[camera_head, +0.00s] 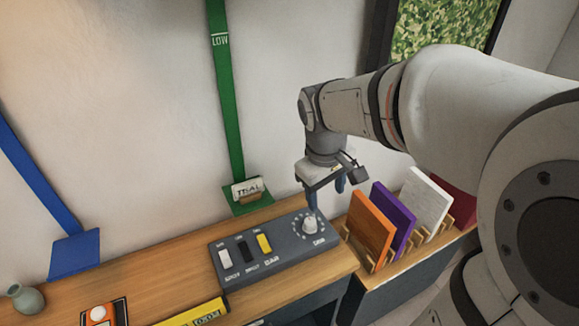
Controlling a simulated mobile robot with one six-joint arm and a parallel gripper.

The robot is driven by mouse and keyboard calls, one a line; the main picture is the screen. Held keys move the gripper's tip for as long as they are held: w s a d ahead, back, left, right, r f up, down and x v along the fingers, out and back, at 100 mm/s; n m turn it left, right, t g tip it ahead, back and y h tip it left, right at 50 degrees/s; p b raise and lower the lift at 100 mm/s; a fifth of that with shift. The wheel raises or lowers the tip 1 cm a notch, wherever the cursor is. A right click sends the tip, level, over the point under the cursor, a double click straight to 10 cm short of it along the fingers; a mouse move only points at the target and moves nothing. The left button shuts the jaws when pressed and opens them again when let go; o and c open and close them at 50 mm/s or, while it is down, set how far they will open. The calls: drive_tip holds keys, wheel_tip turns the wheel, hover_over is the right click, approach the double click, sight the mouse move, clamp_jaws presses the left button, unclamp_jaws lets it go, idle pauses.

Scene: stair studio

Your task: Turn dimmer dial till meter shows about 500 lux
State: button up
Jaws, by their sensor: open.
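The grey control panel (262,262) lies on the wooden counter, with a white, a black and a yellow switch on its left and middle parts. The pale dimmer dial (309,224) sits at the panel's right end, inside a ring of light marks. My gripper (325,201) is open and points down at the dial. Its fingers are at or just above the dial; I cannot tell whether they touch it. A yellow device with a small display (200,314) shows at the bottom edge, partly cut off; I cannot read its figures surely.
Orange (370,230), purple and white panels stand in a wooden rack right of the dial, close to my gripper. A green strip (229,100) with a small labelled block (247,188) is behind. An orange-and-white device (100,314) and a grey vase (25,298) are at left.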

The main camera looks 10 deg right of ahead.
sight(309, 220)
drive_tip(key=w+a+f+n+g+h+b, duration=0.3)
drive_tip(key=w+f+n+b, duration=0.3)
drive_tip(key=w+f, duration=0.85)
drive_tip(key=shift+n, duration=0.7)
drive_tip(key=x, duration=0.3)
drive_tip(key=p+x, duration=0.1)
drive_tip(key=x, duration=0.5)
drive_tip(key=shift+s+a+f, duration=0.25)
drive_tip(key=shift+s+a, duration=0.05)
drive_tip(key=shift+s, duration=0.1)
drive_tip(key=shift+c, duration=0.2)
drive_tip(key=c, duration=0.9)
